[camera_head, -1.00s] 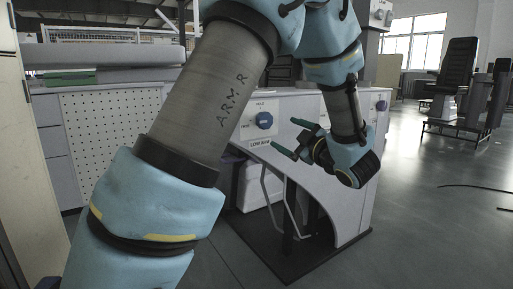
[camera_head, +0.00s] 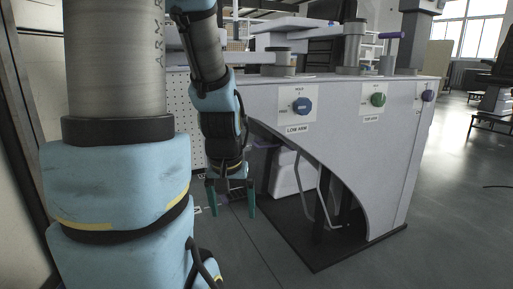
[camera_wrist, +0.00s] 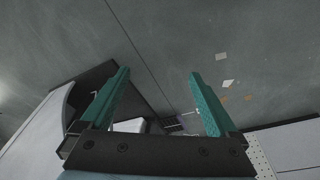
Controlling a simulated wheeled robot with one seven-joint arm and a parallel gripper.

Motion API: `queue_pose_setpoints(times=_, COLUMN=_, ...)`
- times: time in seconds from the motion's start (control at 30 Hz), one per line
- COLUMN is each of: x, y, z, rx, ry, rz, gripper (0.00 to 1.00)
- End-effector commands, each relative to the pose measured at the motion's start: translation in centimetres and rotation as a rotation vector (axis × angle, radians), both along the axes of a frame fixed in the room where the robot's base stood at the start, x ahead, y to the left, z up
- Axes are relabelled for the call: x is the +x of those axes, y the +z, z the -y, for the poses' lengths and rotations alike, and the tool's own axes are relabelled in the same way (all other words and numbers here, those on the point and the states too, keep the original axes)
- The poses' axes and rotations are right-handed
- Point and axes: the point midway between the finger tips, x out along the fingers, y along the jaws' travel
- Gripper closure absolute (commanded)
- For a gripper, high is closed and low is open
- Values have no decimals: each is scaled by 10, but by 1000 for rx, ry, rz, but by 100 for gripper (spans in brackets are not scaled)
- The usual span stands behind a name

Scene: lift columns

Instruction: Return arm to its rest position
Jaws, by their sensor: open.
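My gripper (camera_head: 231,200) hangs at the end of my blue and grey arm, pointing down at the floor, left of the workstation. Its two green fingers are apart with nothing between them. In the wrist view my gripper (camera_wrist: 158,98) is also open and empty, with grey floor beyond the fingers. My arm's upper part fills the left of the head view, and the forearm hangs down in front of the perforated panel.
A white bin (camera_head: 290,172) sits beneath. Open floor (camera_head: 450,220) lies to the right.

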Motion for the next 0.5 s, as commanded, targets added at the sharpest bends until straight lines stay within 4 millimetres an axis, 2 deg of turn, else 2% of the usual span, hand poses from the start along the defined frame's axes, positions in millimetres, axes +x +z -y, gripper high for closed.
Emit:
queue_pose_setpoints(times=0.03, x=-15, y=-1, z=-14, rx=25, ry=-8, rz=-47, gripper=5)
queue_pose_setpoints(times=0.07, x=-18, y=8, z=-15, rx=30, ry=-15, rz=-57, gripper=5)
queue_pose_setpoints(times=0.1, x=-16, y=21, z=-13, rx=27, ry=-15, rz=-52, gripper=5)
queue_pose_setpoints(times=0.37, x=-15, y=78, z=-12, rx=25, ry=-15, rz=-50, gripper=5)
queue_pose_setpoints(times=0.5, x=-15, y=121, z=-11, rx=24, ry=-15, rz=-49, gripper=5)
